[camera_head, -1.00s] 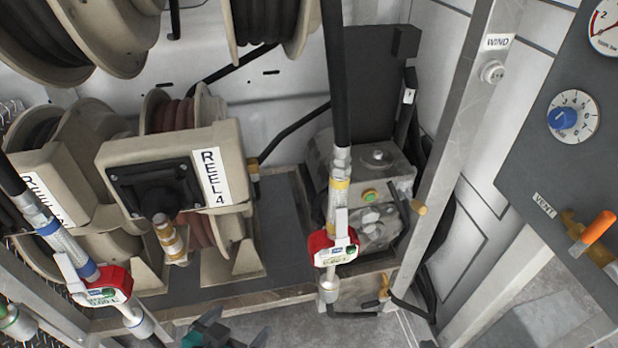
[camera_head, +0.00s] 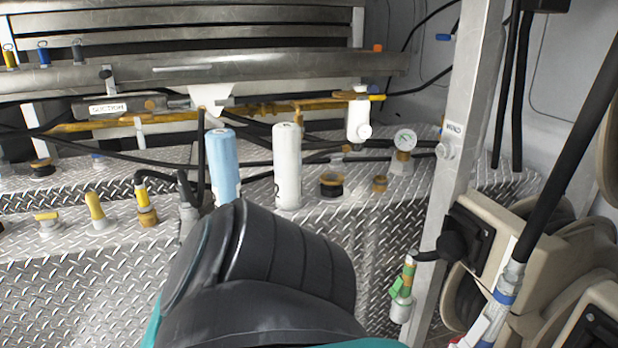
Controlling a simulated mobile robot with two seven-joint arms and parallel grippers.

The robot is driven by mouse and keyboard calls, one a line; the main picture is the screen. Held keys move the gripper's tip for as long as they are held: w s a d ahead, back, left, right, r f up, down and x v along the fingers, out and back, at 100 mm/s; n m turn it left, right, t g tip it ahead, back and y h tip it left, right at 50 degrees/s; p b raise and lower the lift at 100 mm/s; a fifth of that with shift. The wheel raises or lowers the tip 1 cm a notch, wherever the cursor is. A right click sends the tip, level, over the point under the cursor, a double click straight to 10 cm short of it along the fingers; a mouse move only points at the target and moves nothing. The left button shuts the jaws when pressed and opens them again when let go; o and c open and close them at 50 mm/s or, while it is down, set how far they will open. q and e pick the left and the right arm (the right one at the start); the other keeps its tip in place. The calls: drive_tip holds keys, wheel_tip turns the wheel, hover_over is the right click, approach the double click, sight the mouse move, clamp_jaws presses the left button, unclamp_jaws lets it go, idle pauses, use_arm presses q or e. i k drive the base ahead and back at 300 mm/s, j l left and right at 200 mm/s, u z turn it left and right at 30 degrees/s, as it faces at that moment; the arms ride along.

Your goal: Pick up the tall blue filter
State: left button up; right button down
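The tall blue filter (camera_head: 222,160) stands upright on the diamond-plate deck in the head view, left of centre. Its lower part is partly hidden behind my dark arm. A white filter (camera_head: 287,165) of similar height stands upright just to its right, with a small gap between them. A large dark link of my own arm fills the bottom middle of the view, in front of the filters. Neither of my grippers shows, so I cannot see their fingers.
Yellow-topped fittings (camera_head: 146,207) stand left of the blue filter. A black-and-brass ring (camera_head: 331,185) and a gauge (camera_head: 404,142) are to the right. A metal post (camera_head: 462,150) and hose reels (camera_head: 550,250) bound the right side. Pipes and a rail (camera_head: 260,68) run behind.

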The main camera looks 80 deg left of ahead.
sight(221, 143)
drive_tip(key=u, duration=3)
drive_tip(key=i+u, duration=0.1)
drive_tip(key=u, duration=0.15)
drive_tip(key=i+u, duration=0.1)
drive_tip(key=u, duration=0.15)
drive_tip(key=l, duration=0.1)
